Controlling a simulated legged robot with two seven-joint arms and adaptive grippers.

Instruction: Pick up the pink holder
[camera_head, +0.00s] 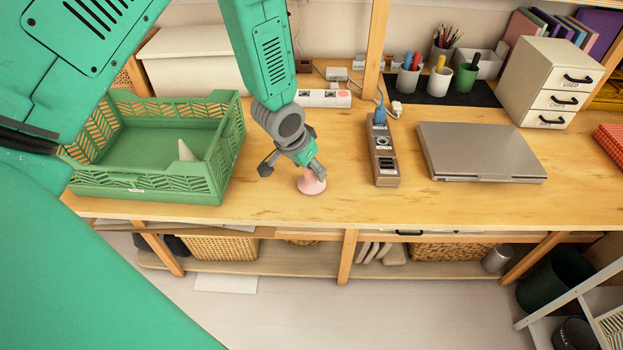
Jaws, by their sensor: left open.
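The pink holder (311,184) stands on the wooden table near its front edge, small and round with a wide base. My left gripper (293,172) is open and comes down from above, just over and to the left of the holder. One finger overlaps the top of the holder in the picture, so its upper part is hidden. I cannot tell whether they touch. My right gripper is not in view.
A green crate (140,187) with a pale cone inside stands to the left. A brown power strip (383,160) and a closed grey laptop (480,152) lie to the right. Pen cups and a drawer box (550,82) stand behind. The table (400,205) is clear around the holder.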

